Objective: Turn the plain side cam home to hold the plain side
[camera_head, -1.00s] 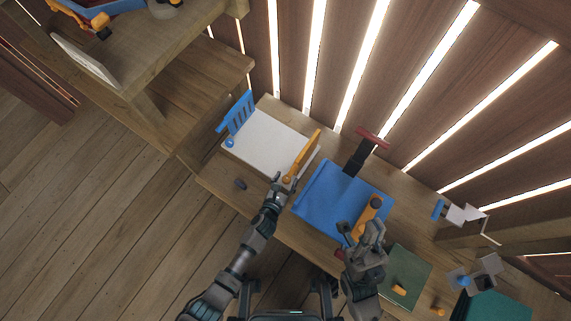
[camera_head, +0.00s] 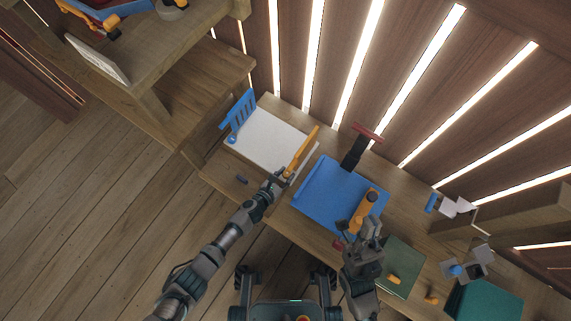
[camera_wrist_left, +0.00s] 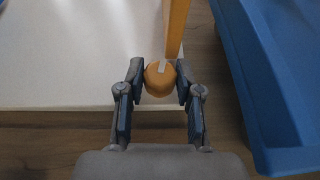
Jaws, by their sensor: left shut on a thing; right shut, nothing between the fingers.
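The plain side is an orange strip (camera_head: 303,150) standing along the right edge of a white panel (camera_head: 265,137). The cam is a round orange knob with a pale mark on top (camera_wrist_left: 160,77), at the near end of the orange strip (camera_wrist_left: 175,25). My left gripper (camera_head: 284,177) is shut on this knob; the left wrist view shows a finger on each side of it (camera_wrist_left: 159,82). Its fingers hide most of the knob in the head view. My right gripper (camera_head: 372,226) is shut and empty, near the front of the blue lid (camera_head: 325,195).
A slotted blue side (camera_head: 240,112) stands at the panel's left edge. An orange handled piece (camera_head: 363,210) lies on the blue lid, with a red-and-black tool (camera_head: 358,147) behind it. A green mat (camera_head: 405,262) lies to the right. A small dark piece (camera_head: 242,180) lies near the bench's front edge.

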